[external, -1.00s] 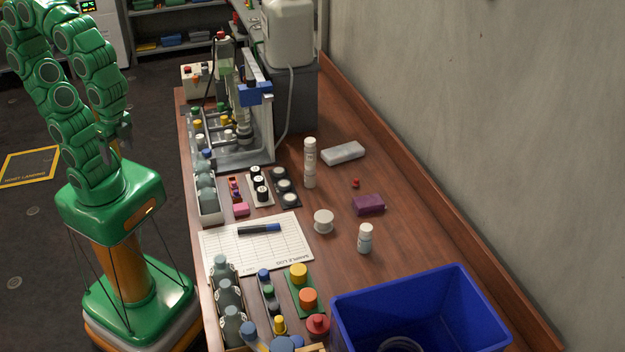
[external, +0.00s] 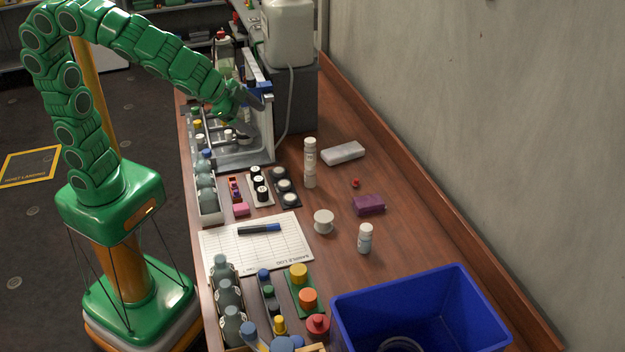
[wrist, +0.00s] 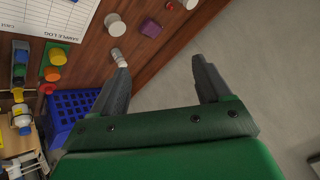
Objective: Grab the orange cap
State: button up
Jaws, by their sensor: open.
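The orange cap (external: 308,299) sits on a green card near the front of the wooden bench, between a yellow cap (external: 298,272) and a red cap (external: 318,324). In the wrist view the orange cap (wrist: 53,74) is at the left, well off to the side of my fingers. My gripper (external: 254,117) is open and empty over the rack area at the far left of the bench, far from the cap. In the wrist view my gripper (wrist: 160,67) shows its two dark fingers spread apart.
A blue bin (external: 430,305) stands right of the caps. Grey bottles (external: 229,295) stand to their left. A sample log sheet (external: 265,250) with a marker lies behind them. A white bottle (external: 365,238) and a tall white tube (external: 310,163) stand mid-bench. The bench's right side is mostly clear.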

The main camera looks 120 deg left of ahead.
jog(key=w+a+r+m+t, duration=0.1)
jog(key=w+a+r+t, duration=0.1)
jog(key=w, duration=0.6)
jog(key=w+a+r+m+t, duration=0.1)
jog(key=w+t, duration=0.1)
jog(key=w, duration=0.6)
jog(key=w+d+f+m+t+h, duration=0.2)
jog(key=w+m+h, duration=0.1)
jog(key=w, duration=0.4)
jog(key=w+d+f+m+t+h, duration=0.1)
jog(key=w+d+f+m+h, duration=0.1)
jog(key=w, duration=0.5)
jog(key=m+g+h, duration=0.8)
jog(key=g+h, duration=0.1)
jog(key=h, duration=0.3)
send_near(308, 293)
jog(key=shift+d+f, duration=0.15)
jog(key=shift+x, duration=3.8)
jog(key=shift+t, duration=0.3)
jog(key=shift+c, duration=0.2)
